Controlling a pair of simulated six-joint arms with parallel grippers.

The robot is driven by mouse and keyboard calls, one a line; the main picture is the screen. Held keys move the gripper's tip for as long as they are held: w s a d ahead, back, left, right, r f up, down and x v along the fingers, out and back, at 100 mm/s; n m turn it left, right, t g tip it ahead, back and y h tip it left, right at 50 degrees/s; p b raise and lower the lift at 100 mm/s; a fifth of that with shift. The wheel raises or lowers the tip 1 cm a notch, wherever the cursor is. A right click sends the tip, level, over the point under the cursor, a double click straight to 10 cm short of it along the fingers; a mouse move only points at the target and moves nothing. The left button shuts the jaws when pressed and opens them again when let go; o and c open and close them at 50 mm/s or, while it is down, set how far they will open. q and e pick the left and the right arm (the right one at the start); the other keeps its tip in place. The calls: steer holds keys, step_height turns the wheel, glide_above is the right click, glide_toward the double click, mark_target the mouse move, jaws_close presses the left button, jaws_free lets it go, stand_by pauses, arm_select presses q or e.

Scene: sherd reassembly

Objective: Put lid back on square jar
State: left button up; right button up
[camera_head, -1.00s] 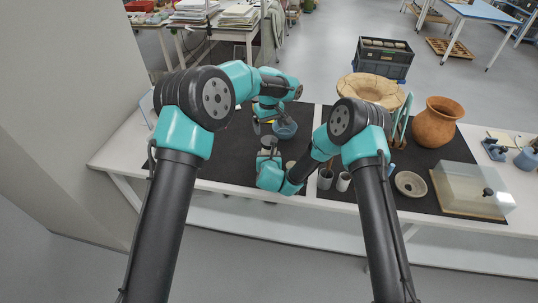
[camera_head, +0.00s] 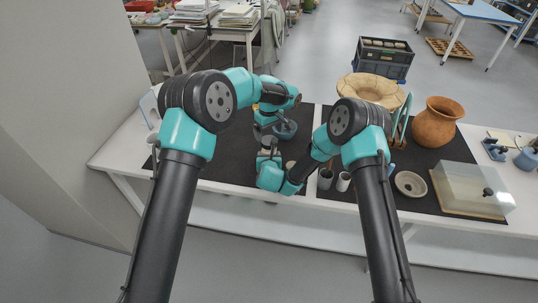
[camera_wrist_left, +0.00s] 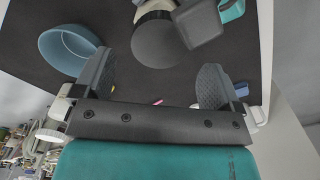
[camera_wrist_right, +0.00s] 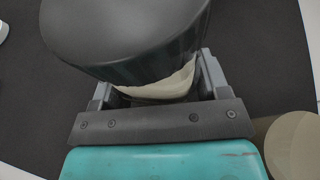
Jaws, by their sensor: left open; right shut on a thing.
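A dark grey round-topped piece (camera_wrist_left: 157,42) sits on a pale body (camera_wrist_right: 160,86); I cannot tell whether these are the square jar and its lid. The dark top (camera_wrist_right: 125,35) overhangs the pale body and hides most of it. My right gripper (camera_wrist_right: 155,82) is shut on the pale body, near the mat's front edge; in the head view the grey top (camera_head: 268,143) shows just above this gripper. My left gripper (camera_wrist_left: 157,75) is open and empty, its fingers apart, with the dark top beyond them. In the head view my left gripper (camera_head: 264,131) is just behind the grey top.
A blue bowl (camera_wrist_left: 68,48) lies close beside my left gripper's finger. A pale disc (camera_wrist_right: 293,146) lies beside my right gripper. Small pink (camera_wrist_left: 158,102) and blue (camera_wrist_left: 241,89) bits are near. Two cups (camera_head: 325,179) stand to the right. The dark mat's left part is clear.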

mark_target(269, 140)
arm_select(q)
steer(key=shift+f, duration=2.3)
steer(key=c, duration=1)
steer(key=shift+o, duration=0.2)
steer(key=m, duration=0.4)
steer(key=shift+m, duration=0.3)
steer(key=m, duration=0.5)
steer(key=shift+m, duration=0.4)
steer(key=o, duration=1)
